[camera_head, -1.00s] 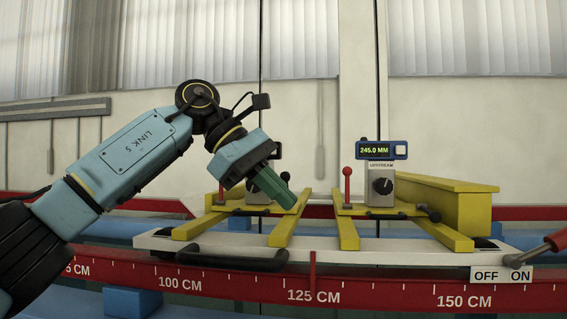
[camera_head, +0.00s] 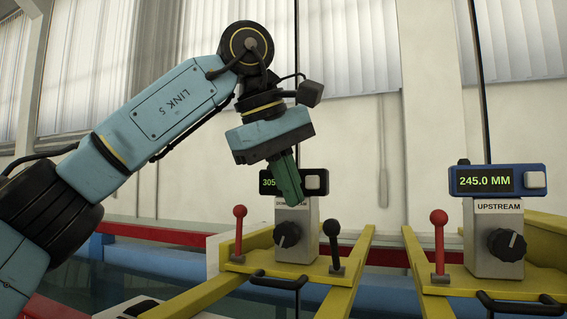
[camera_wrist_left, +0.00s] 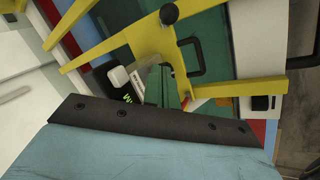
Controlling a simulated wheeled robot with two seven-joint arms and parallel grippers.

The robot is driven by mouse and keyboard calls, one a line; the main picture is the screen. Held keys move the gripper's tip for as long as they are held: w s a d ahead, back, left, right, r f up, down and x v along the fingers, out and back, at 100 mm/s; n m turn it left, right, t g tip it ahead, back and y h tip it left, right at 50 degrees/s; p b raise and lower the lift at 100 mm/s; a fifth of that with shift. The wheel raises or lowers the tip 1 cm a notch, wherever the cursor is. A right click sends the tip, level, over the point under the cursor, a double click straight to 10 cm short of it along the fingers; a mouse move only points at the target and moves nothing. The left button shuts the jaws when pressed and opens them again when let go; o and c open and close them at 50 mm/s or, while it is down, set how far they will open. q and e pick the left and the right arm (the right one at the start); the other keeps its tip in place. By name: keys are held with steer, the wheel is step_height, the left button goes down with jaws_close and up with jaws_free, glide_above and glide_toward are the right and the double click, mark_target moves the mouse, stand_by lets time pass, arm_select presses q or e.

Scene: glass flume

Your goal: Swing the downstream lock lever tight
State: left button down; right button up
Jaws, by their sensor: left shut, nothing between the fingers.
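The left measuring unit, a grey box with a black dial (camera_head: 287,235), has a display partly hidden by my gripper; its label is mostly hidden. A red-knobbed lever (camera_head: 239,230) stands upright on its left. A black-knobbed lever (camera_head: 334,243) stands on its right, nearly upright. My left gripper (camera_head: 286,190) points down with green fingers shut and empty. In the picture it overlaps the display and the top of the box, above both levers; I cannot tell whether it touches. The wrist view shows the yellow frame (camera_wrist_left: 180,75) and a black knob (camera_wrist_left: 169,14). My right gripper is not in view.
The unit labelled UPSTREAM (camera_head: 495,240), reading 245.0 MM, stands on the right with its own red-knobbed lever (camera_head: 439,240). Yellow rails (camera_head: 345,275) and a black handle (camera_head: 279,281) lie low in front. A pale wall is behind.

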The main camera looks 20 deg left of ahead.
mark_target(335, 247)
arm_select(q)
steer(key=x, duration=0.4)
steer(key=shift+w+r, duration=0.1)
steer(key=d, duration=0.1)
steer(key=s+d, duration=0.2)
steer(key=shift+d+f, duration=0.1)
steer(key=shift+f, duration=0.25)
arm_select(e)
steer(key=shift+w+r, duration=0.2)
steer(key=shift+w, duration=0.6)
arm_select(q)
steer(key=shift+s+d, duration=0.1)
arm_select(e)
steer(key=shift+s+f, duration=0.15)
